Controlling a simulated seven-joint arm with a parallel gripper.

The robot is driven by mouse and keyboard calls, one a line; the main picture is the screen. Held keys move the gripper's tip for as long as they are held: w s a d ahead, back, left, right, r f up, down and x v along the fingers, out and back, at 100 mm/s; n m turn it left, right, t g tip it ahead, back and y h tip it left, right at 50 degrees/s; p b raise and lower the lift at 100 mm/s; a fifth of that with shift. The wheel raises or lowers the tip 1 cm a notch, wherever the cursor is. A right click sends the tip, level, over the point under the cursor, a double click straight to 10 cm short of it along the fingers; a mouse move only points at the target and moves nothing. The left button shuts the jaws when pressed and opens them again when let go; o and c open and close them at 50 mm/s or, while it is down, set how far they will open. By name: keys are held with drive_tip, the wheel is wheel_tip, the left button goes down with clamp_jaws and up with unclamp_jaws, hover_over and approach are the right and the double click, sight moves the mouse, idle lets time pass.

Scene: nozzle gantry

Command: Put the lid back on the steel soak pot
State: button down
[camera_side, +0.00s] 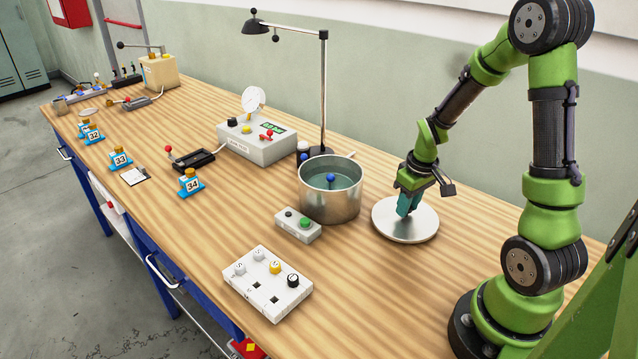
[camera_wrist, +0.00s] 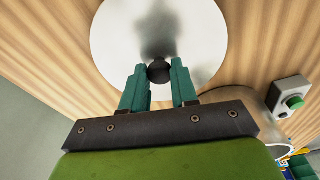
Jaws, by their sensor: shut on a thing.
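The steel soak pot (camera_side: 330,205) stands open on the bench, with liquid inside and a blue ball-topped piece (camera_side: 331,177) showing in it. The round metal lid (camera_side: 388,222) is on or just above the bench to the right of the pot; I cannot tell if it touches the wood. My gripper (camera_side: 405,208) is over the middle of the lid, pointing down. In the wrist view my gripper (camera_wrist: 160,75) is shut on the dark round knob (camera_wrist: 159,71) of the lid (camera_wrist: 120,40). The side view hides the knob behind the fingers.
A small box with a green button (camera_side: 299,225) stands in front of the pot. A white control box (camera_side: 268,284) with knobs is nearer the front edge. A lamp post (camera_side: 323,95) rises behind the pot. A grey console (camera_side: 258,141) stands to the left.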

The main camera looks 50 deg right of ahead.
wheel_tip(320, 180, up, 7)
drive_tip(key=shift+f, duration=0.1)
drive_tip(key=w+a+r, duration=0.4)
drive_tip(key=w+r, duration=0.1)
drive_tip(key=w, duration=0.4)
drive_tip(key=w+a+r, duration=0.3)
drive_tip(key=w+r, duration=0.1)
drive_tip(key=w, duration=0.5)
drive_tip(key=shift+f, duration=3.1)
drive_tip(key=shift+f, duration=0.2)
drive_tip(key=shift+c, duration=1.5)
unclamp_jaws()
